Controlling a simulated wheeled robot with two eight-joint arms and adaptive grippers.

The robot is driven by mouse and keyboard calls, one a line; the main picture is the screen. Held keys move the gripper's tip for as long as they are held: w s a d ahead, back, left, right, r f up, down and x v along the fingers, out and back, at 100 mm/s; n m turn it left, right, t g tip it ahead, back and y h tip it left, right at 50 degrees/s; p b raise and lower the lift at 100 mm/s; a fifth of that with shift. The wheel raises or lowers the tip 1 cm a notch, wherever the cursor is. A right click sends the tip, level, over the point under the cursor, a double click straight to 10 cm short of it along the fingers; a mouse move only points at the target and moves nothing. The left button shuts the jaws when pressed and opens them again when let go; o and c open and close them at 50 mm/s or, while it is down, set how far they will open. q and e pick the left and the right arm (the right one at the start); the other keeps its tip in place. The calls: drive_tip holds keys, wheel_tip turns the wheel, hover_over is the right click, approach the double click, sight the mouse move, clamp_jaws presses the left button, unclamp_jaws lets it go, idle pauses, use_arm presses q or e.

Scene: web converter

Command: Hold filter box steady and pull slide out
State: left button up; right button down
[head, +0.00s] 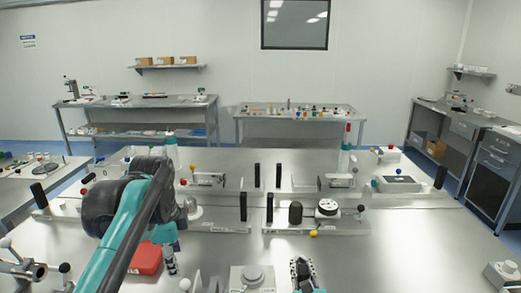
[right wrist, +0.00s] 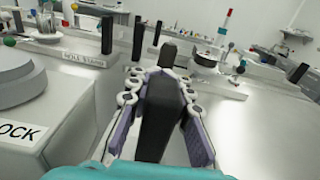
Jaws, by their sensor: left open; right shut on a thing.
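My right gripper (head: 303,268) is at the front of the table, right of centre in the head view. In the right wrist view its fingers (right wrist: 162,85) are closed around a black upright handle (right wrist: 160,112). I cannot tell what the handle is fixed to. My left gripper (head: 171,262) is open and points down at the front left, beside a red box (head: 145,258). I see no contact between them. Neither the filter box nor its slide can be told for sure; my left arm covers part of the table.
A grey block with a round knob (head: 252,276) stands just left of my right gripper; its label (right wrist: 22,133) ends in "OCK". Behind are rails with black posts, a dark cylinder (head: 295,212) and a dial (head: 327,208).

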drive_tip(key=shift+r, duration=0.15)
drive_tip(key=c, duration=1.3)
unclamp_jaws()
drive_tip(key=s, duration=0.7)
drive_tip(key=shift+s+d, duration=0.3)
